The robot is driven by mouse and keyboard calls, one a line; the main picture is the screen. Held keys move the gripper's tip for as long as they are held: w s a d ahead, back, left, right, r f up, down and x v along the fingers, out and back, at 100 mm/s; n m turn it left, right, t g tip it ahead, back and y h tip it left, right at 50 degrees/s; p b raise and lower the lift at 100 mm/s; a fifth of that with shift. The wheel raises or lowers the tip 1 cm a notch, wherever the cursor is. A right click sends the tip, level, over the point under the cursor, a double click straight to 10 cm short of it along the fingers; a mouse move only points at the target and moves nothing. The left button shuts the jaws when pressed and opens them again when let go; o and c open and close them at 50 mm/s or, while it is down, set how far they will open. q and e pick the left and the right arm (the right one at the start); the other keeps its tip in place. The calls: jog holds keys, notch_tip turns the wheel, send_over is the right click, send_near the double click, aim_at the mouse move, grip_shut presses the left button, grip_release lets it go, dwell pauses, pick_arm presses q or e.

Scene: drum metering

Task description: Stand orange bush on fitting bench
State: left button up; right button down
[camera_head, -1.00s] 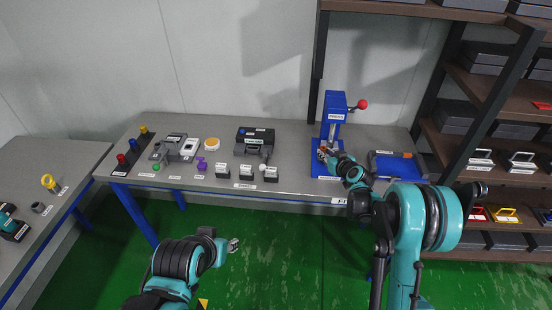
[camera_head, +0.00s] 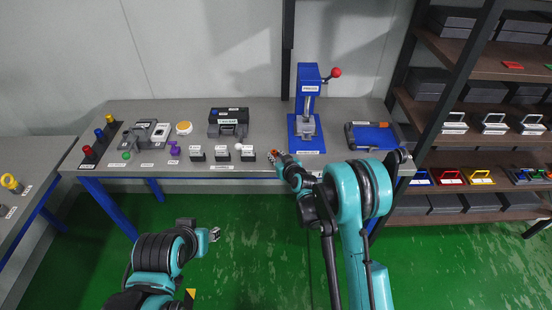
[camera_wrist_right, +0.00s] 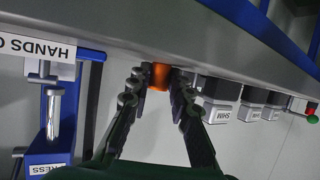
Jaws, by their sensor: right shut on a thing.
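The orange bush (camera_head: 275,152) is small and shows between the fingertips of my right gripper (camera_head: 281,158), at the front edge of the long grey bench (camera_head: 140,171). In the right wrist view the bush (camera_wrist_right: 159,76) glows orange between the two dark fingers of my right gripper (camera_wrist_right: 153,88), which are shut on it. Its lower part is hidden by the fingers. My left gripper (camera_head: 214,234) is low over the green floor, apart from the benches; its jaws are too small to read. No label that I can read says which bench is the fitting bench.
The blue press (camera_head: 308,105) with a red-knobbed lever stands behind my right gripper. A blue tray (camera_head: 371,137) lies to its right and several black blocks (camera_head: 222,155) to its left. Another grey bench (camera_head: 32,160), with a yellow ring (camera_head: 11,184), is at far left. Shelves stand at right.

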jog(key=shift+s+r, duration=0.1)
jog(key=c, duration=1.4)
grip_release()
jog(key=shift+o, duration=0.2)
